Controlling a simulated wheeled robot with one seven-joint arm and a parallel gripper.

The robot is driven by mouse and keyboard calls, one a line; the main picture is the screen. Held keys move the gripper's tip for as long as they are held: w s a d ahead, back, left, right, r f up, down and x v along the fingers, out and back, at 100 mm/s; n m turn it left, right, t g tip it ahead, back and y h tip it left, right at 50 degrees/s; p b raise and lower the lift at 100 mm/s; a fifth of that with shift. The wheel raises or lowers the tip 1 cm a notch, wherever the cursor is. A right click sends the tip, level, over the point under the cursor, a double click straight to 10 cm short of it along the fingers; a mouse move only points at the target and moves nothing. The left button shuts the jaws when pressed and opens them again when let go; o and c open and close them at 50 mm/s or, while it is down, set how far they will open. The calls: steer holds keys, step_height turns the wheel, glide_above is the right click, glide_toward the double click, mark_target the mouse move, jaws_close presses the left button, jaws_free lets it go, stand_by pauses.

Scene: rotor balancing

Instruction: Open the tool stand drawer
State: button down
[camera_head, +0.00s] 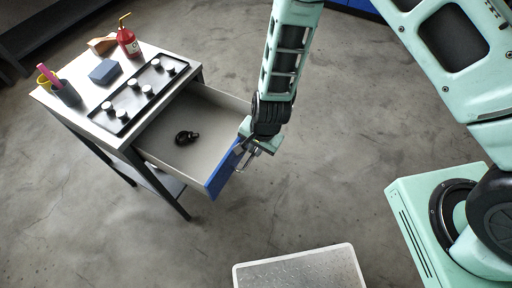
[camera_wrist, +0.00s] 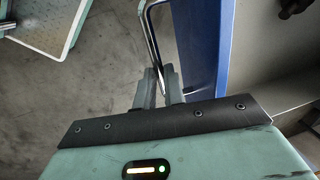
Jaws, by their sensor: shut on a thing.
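The tool stand (camera_head: 95,125) is a small metal table at the left in the head view. Its drawer (camera_head: 165,150) is pulled well out, with a grey inside and a blue front (camera_head: 222,176). The blue front also shows in the wrist view (camera_wrist: 203,45). My gripper (camera_head: 252,152) is at the outer side of the drawer front. In the wrist view its fingers (camera_wrist: 160,88) are shut on the metal bar handle (camera_wrist: 150,35). A small black object (camera_head: 186,137) lies in the drawer.
On the stand top are a black tray (camera_head: 120,124) with several pale knobs, a red bottle (camera_head: 128,43), a blue block (camera_head: 104,72) and a pen cup (camera_head: 67,93). A white-rimmed grey tray (camera_head: 300,272) lies at the bottom. Bare concrete floor surrounds the drawer.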

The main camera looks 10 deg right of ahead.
steer(key=shift+s+d, duration=0.1)
steer(key=c, duration=1.5)
jaws_free()
steer(key=r, duration=0.5)
steer(key=s+d+r, duration=0.1)
steer(key=r, duration=0.5)
steer(key=s+d+r+p, duration=0.1)
steer(key=r, duration=0.5)
steer(key=shift+d, duration=0.25)
steer(key=shift+r, duration=0.15)
steer(key=s+d+r+n, duration=0.1)
steer(key=s+r+n, duration=0.4)
steer(key=s+d+r+n+g, duration=0.1)
steer(key=s+d+r+n, duration=0.1)
steer(key=s+r+n, duration=0.3)
steer(key=s+d+r+n+h, duration=0.1)
steer(key=s+r+n, duration=0.4)
steer(key=shift+d+r+n, duration=0.3)
steer(key=shift+d+r, duration=0.05)
steer(key=shift+d, duration=0.05)
